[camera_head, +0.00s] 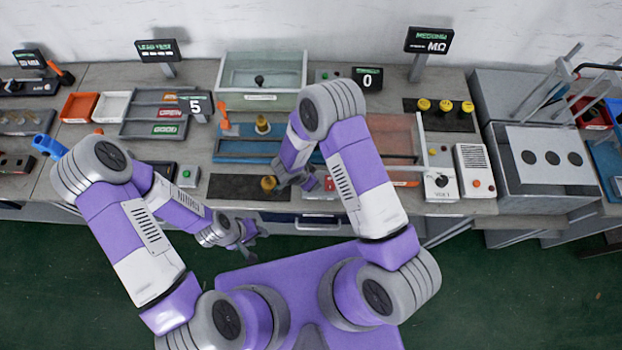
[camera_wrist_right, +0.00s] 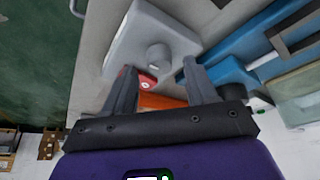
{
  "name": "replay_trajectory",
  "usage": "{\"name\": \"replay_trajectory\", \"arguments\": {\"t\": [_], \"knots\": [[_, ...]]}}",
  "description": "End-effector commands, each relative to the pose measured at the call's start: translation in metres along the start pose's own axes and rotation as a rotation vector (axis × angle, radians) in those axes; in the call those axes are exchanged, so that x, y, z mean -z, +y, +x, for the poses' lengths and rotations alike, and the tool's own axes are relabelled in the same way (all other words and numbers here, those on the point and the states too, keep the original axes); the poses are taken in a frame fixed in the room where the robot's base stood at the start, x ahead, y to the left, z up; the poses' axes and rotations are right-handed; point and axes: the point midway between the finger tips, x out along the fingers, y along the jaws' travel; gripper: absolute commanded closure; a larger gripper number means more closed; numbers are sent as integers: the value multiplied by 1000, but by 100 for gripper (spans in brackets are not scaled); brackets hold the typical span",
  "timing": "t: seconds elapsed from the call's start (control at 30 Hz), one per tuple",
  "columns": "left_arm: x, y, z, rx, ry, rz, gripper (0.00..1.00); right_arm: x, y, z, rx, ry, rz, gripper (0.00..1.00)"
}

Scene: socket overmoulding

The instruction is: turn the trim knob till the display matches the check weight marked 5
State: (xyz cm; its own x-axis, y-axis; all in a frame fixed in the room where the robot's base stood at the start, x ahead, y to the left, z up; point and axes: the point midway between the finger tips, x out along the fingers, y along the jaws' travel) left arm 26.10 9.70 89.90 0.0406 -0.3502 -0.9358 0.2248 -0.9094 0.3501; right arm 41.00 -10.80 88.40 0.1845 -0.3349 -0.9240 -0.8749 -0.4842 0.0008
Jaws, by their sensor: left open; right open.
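The trim knob (camera_wrist_right: 158,56) is a grey round knob on a pale box (camera_wrist_right: 135,40) in the right wrist view. My right gripper (camera_wrist_right: 159,67) is open, its two fingers pointing toward the knob from either side; I cannot tell whether they touch it. In the head view my right arm mostly hides that box. A brass weight (camera_head: 268,183) stands on a dark mat; another brass piece (camera_head: 262,125) stands farther back. No mark is readable on either. My left gripper (camera_head: 246,236) is open and empty before the bench.
A blue fixture (camera_head: 235,150) lies behind the dark mat (camera_head: 225,187). A white box with a dial (camera_head: 440,182) and a speaker-like box (camera_head: 474,170) stand to the right. Green floor (camera_head: 500,275) is free before the bench.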

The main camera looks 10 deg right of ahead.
Motion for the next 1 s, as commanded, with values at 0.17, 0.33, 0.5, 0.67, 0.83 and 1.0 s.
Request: {"name": "replay_trajectory", "arguments": {"t": [0.17, 0.33, 0.5, 0.67, 0.83, 1.0], "knots": [[0, 2, -4, 0, 0, 0, 57, 0, -1, -34, 3, -1, 0, 43], [0, 2, -6, 0, 0, 0, 57, 0, 0, -54, 1, -2, 0, 43], [0, 2, -7, 0, 0, 0, 57, 0, 0, -58, 0, -1, 0, 43], [0, 2, -6, 0, 0, 0, 57, -1, 0, -58, -1, -1, 0, 43], [0, 2, -6, 0, 0, 0, 57, -1, 0, -58, 0, -2, 0, 43], [0, 2, -6, 0, 0, 0, 57, -1, 0, -58, 0, -2, 0, 43]]}}
